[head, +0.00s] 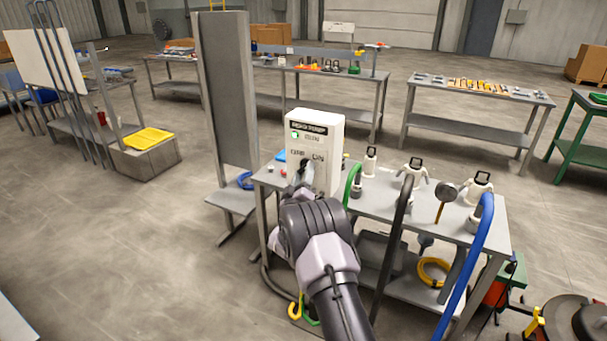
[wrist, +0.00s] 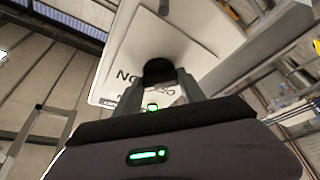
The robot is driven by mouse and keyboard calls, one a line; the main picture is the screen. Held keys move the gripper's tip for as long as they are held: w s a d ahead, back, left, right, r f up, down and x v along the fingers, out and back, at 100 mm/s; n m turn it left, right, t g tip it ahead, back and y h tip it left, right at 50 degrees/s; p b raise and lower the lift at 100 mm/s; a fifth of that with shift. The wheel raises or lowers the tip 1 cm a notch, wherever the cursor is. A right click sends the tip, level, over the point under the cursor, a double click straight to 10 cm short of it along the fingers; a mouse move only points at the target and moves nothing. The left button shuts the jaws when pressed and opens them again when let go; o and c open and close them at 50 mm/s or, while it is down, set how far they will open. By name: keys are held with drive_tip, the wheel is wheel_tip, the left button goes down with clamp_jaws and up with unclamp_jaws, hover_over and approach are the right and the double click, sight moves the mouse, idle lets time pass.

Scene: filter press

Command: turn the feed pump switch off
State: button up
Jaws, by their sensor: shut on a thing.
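The feed pump switch box (head: 325,150) is a white panel standing on the grey table. It has a dark label strip (head: 309,128) at its top and a small green lamp (head: 295,135) below it. Lettering that looks like OFF and ON is on its front, with ON at the right. The dark switch knob (wrist: 158,71) is on the front face. My gripper (head: 304,176) reaches up to the panel from the front. In the wrist view its two fingers are shut on the knob, one on each side. My gripper hides part of the knob, so its exact angle is unclear.
The grey table (head: 375,207) holds several white-topped fittings right of the box. Green, black and blue hoses (head: 475,255) hang over its front edge. A tall grey plate (head: 229,90) stands behind left.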

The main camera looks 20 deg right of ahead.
drive_tip(key=shift+n, duration=0.3)
drive_tip(key=n, duration=0.1)
drive_tip(key=n+y+p, duration=0.1)
drive_tip(key=n, duration=0.1)
drive_tip(key=n+y, duration=0.1)
drive_tip(key=n, duration=0.1)
drive_tip(key=shift+s+d+r+g+p, duration=0.1)
drive_tip(key=shift+r+g+p, duration=0.2)
drive_tip(key=shift+p, duration=0.05)
drive_tip(key=n+p, duration=0.1)
drive_tip(key=n+y+p, duration=0.1)
drive_tip(key=n, duration=0.1)
drive_tip(key=n+g+p, duration=0.1)
drive_tip(key=shift+r+n+y, duration=0.25)
drive_tip(key=shift+n+y, duration=0.05)
drive_tip(key=n+p, duration=0.1)
drive_tip(key=p, duration=0.1)
drive_tip(key=n+g+p, duration=0.1)
drive_tip(key=n+p, duration=0.1)
drive_tip(key=n+g+p, duration=0.1)
drive_tip(key=p, duration=0.1)
drive_tip(key=shift+r, duration=0.25)
drive_tip(key=shift+n+g+p, duration=0.5)
drive_tip(key=shift+n+p, duration=0.4)
drive_tip(key=shift+p, duration=0.35)
drive_tip(key=shift+f+n+p, duration=0.1)
drive_tip(key=shift+n+p, duration=0.3)
drive_tip(key=shift+p, duration=0.3)
drive_tip(key=shift+f+g, duration=0.1)
drive_tip(key=shift+g, duration=0.2)
